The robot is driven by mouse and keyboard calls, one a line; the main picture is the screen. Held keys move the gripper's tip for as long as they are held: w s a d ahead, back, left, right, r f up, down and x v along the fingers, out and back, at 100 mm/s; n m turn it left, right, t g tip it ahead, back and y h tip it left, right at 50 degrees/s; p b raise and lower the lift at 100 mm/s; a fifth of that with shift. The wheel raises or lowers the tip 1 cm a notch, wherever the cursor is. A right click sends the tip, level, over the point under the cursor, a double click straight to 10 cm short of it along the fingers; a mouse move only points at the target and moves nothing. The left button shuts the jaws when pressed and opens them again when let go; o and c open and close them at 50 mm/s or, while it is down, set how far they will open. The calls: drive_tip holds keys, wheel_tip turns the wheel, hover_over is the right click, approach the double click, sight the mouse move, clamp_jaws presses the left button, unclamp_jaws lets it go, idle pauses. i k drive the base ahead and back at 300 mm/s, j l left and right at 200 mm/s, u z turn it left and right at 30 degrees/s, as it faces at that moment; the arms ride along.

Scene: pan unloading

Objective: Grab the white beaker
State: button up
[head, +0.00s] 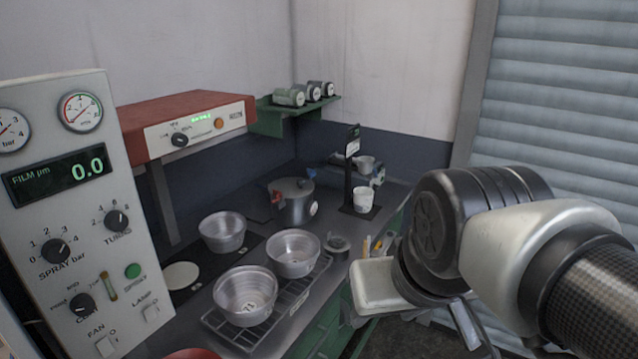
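The white beaker (363,200) stands upright on a small black stand with a tall post, at the back right of the bench in the head view. It looks like a small white cup, and its near side is unobstructed. My gripper (468,325) hangs below my wrist at the lower right, in front of and to the right of the bench. It is well apart from the beaker. My wrist and the frame's lower part hide most of its fingers, so its opening does not show.
Several metal pans, including one pan (245,295) on a wire rack (295,303), fill the front of the bench. Small bottles (376,244) stand at the bench's right edge. A shelf (300,105) with jars is above.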

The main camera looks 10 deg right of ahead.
sight(363, 197)
drive_tip(key=z, duration=0.35)
drive_tip(key=i+l, duration=0.55)
drive_tip(key=i, duration=0.15)
drive_tip(key=i+l, duration=0.6)
drive_tip(key=i, duration=0.15)
drive_tip(key=i+l, duration=0.55)
drive_tip(key=i, duration=0.15)
drive_tip(key=i+l+u, duration=0.1)
drive_tip(key=u, duration=0.35)
drive_tip(key=i+l+u, duration=0.1)
drive_tip(key=u, duration=0.3)
drive_tip(key=i+l+u, duration=0.1)
drive_tip(key=l+u, duration=0.15)
drive_tip(key=u, duration=0.9)
